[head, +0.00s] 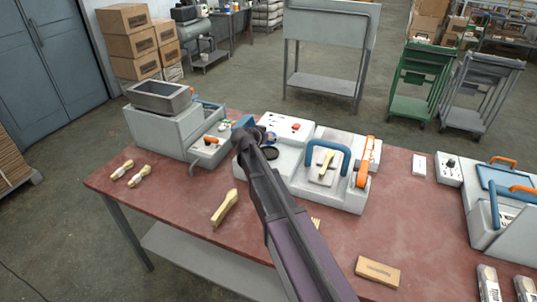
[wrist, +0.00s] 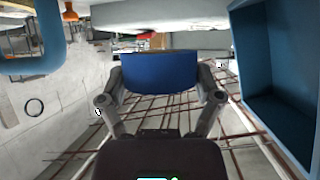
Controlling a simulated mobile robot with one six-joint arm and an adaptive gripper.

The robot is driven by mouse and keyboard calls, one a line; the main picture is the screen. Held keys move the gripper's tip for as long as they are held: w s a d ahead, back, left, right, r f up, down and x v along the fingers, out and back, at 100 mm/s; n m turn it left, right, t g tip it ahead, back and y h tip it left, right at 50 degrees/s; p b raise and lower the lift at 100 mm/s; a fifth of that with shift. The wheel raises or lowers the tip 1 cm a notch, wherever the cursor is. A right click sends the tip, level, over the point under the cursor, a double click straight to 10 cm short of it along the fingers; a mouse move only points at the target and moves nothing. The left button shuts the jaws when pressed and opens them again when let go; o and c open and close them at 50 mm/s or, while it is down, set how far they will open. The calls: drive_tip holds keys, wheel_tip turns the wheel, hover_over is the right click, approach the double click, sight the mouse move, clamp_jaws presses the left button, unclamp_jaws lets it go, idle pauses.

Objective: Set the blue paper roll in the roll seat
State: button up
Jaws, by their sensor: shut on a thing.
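The blue paper roll (wrist: 160,74) is held crosswise between the two fingers of my gripper (wrist: 162,92) in the wrist view. The fingers press on its two ends, and it is off any surface that I can make out. In the head view my arm reaches across the red table to the left end of the middle machine (head: 340,193), and it mostly hides the gripper and roll. I cannot make out the roll seat for certain.
A blue open box (wrist: 275,85) stands close on the right in the wrist view. The machine has a blue arched handle (head: 328,146) and an orange lever (head: 367,155). A grey machine (head: 165,130) stands close left.

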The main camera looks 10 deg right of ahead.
drive_tip(key=shift+f+b, duration=0.75)
drive_tip(key=shift+f, duration=0.35)
drive_tip(key=shift+f+b, duration=1.9)
drive_tip(key=shift+f, duration=0.1)
drive_tip(key=o, duration=0.9)
drive_tip(key=shift+c, duration=0.2)
drive_tip(key=shift+r, duration=0.2)
